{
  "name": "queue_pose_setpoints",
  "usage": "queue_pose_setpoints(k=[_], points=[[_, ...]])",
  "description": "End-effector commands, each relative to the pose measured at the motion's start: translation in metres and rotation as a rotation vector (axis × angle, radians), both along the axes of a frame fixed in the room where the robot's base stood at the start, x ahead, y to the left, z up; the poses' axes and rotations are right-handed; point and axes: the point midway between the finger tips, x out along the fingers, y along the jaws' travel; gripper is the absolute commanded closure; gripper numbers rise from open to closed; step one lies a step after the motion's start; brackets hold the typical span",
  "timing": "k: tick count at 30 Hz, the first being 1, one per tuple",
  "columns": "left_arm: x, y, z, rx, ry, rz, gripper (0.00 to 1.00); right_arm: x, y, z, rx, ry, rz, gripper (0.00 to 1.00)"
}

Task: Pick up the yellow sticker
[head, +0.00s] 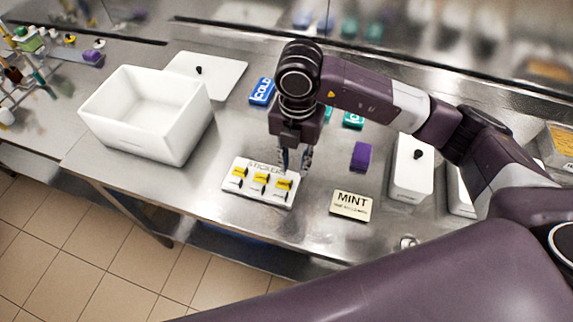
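Several small yellow stickers lie on a white sticker board (262,194) near the front edge of the steel table. One yellow sticker (284,184) is at the board's right end, another (261,178) is in the middle, and another (239,172) is at the left. My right gripper (294,168) points down just above the right end of the board, close to the rightmost sticker. Its two fingers look apart, with nothing visible between them. Whether they touch the board cannot be told. My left gripper is not in view.
A white open bin (146,130) stands left on the steel table, with a white lid (207,75) behind it. A MINT sign (351,205), a purple block (360,156), a blue COLD sign (262,91) and a white lidded container (411,170) are nearby.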

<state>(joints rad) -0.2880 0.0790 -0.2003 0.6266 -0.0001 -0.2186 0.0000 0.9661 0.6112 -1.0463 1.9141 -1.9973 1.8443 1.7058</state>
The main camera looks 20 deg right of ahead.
Motion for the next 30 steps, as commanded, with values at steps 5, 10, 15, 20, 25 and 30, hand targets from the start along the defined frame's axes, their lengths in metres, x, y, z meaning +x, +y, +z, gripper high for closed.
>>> queue_pose_setpoints(k=[5,10,15,20,25,30], points=[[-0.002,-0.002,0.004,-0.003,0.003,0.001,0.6,-0.001,0.001,-0.01,0.0,0.004,0.0,0.77],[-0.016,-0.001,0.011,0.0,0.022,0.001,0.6,0.0,0.001,-0.028,0.001,0.004,0.0,0.77],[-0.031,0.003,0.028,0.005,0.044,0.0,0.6,0.002,0.004,-0.05,-0.001,0.006,0.0,0.77],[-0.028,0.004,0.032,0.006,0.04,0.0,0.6,0.003,0.005,-0.072,0.002,0.002,0.001,0.77],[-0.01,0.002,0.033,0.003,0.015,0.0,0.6,0.004,0.005,-0.078,0.003,0.001,0.002,0.77],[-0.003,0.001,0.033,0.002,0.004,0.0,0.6,0.004,0.005,-0.078,0.003,0.001,0.002,0.82]])
